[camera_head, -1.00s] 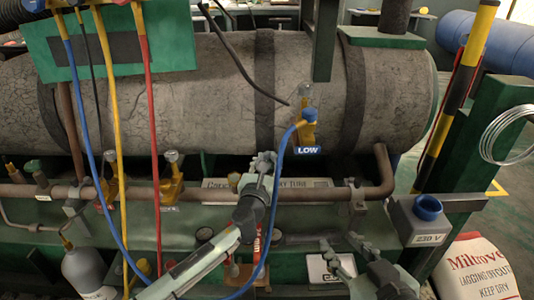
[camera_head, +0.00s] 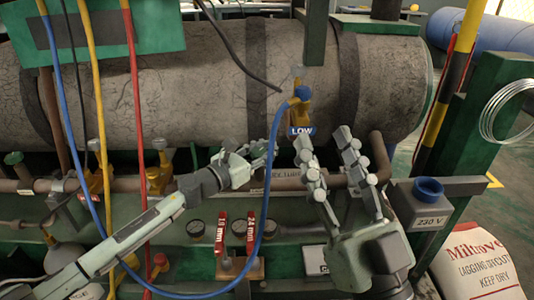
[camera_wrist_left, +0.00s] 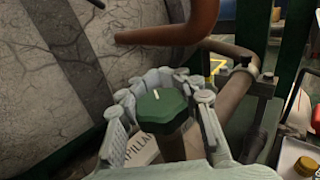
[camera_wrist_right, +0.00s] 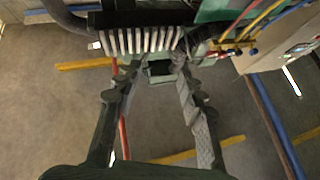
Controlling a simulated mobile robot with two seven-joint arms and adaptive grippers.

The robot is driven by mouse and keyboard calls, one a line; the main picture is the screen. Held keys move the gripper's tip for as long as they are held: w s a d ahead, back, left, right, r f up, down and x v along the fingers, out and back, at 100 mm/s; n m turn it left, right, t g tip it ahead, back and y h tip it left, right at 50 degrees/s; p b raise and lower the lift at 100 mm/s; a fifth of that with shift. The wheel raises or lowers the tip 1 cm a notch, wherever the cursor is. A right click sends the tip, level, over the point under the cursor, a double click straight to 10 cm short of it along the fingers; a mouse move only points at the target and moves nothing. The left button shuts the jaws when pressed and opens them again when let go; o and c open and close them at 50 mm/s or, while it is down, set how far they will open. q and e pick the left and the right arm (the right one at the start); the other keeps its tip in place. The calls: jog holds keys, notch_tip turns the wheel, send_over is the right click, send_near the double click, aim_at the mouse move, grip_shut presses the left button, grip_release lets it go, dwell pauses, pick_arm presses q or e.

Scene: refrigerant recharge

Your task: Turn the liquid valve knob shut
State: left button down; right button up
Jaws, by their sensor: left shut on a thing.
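In the left wrist view a green valve knob (camera_wrist_left: 163,107) with a short white mark on top sits on a stem. The mark points away from my wrist, leaning slightly left. My left gripper (camera_wrist_left: 165,85) is shut on it, with its jointed fingers wrapped around the sides. In the head view my left gripper (camera_head: 238,168) is near the pipe below the big tank, and its fingers mostly hide the knob. My right gripper (camera_head: 323,140) is open and empty, raised below and right of the LOW fitting. Its spread fingers (camera_wrist_right: 152,85) also show in the right wrist view.
A blue hose (camera_head: 270,190) hangs from the LOW fitting (camera_head: 301,112), close to my left gripper. Two red tags (camera_head: 222,228) and several gauges stand below. A grey 230 V box (camera_head: 430,212) and a white sack (camera_head: 478,262) are at right.

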pick_arm(q)
jog(key=shift+d+r+m+g+h+b, duration=0.1)
jog(key=shift+m+g+h+b, duration=0.3)
jog(key=shift+m+g+b, duration=0.15)
pick_arm(e)
jog(key=shift+s+d+r+t, duration=0.35)
jog(key=shift+s+r+t, duration=0.15)
jog(key=shift+r+t, duration=0.1)
jog(key=shift+s+d+r+t, duration=0.3)
jog(key=shift+s+r+t, duration=0.2)
jog(key=shift+r+t, duration=0.1)
pick_arm(q)
jog(key=c, duration=1)
grip_release()
jog(key=shift+s, duration=0.1)
jog(key=v, duration=1.2)
